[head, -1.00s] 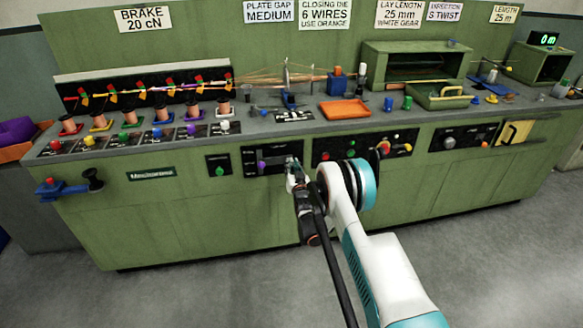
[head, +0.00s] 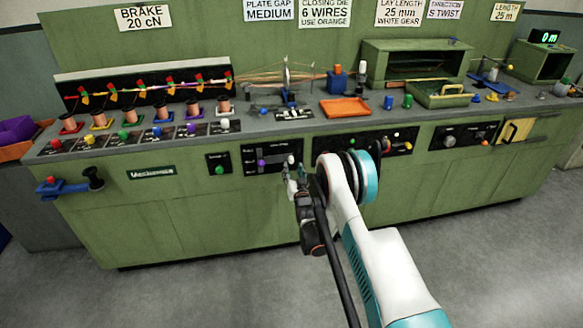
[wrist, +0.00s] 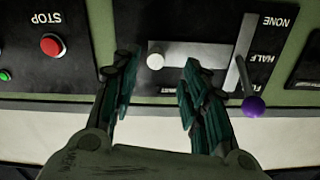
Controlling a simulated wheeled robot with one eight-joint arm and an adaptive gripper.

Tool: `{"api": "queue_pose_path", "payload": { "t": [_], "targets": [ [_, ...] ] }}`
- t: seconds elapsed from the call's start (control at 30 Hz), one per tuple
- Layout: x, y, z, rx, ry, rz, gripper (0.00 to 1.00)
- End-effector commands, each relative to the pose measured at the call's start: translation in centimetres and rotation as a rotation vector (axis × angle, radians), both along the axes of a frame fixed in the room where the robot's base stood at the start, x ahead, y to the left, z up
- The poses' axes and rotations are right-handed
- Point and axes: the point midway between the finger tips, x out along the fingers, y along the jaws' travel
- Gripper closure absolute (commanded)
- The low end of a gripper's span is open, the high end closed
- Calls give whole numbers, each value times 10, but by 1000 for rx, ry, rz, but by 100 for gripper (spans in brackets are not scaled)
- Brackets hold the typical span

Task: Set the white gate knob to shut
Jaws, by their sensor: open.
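The white gate knob (wrist: 156,57) is a short pale peg on a black panel, with a light strip running from it to the right in the wrist view. My gripper (wrist: 157,75) is open and empty, its two dark fingers apart on either side below the knob in that picture, with the knob beyond the gap. I see no contact. In the head view, the knob (head: 291,159) shows just above my gripper (head: 291,172) at the bench front. A label below the knob is partly hidden by a finger and I cannot read it.
A purple-knobbed lever (wrist: 253,106) with a NONE and HALF scale stands close right of the right finger in the wrist view. A red STOP button (wrist: 52,46) is at the left. An orange tray (head: 345,110) lies on the bench. The floor in front is clear.

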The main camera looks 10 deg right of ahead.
Motion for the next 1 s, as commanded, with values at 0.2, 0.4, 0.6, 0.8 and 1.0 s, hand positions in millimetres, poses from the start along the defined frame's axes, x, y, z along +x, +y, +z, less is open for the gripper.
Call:
{"api": "queue_pose_path", "payload": {
  "t": [0.2,0.4,0.6,0.8,1.0],
  "targets": [
    [-26,1,0,0,0,1,59],
    [-32,1,0,0,0,1,59],
    [-32,1,0,0,0,1,59],
    [-30,1,4,-1,4,1,59],
    [-23,1,44,-10,52,4,59]
  ]
}}
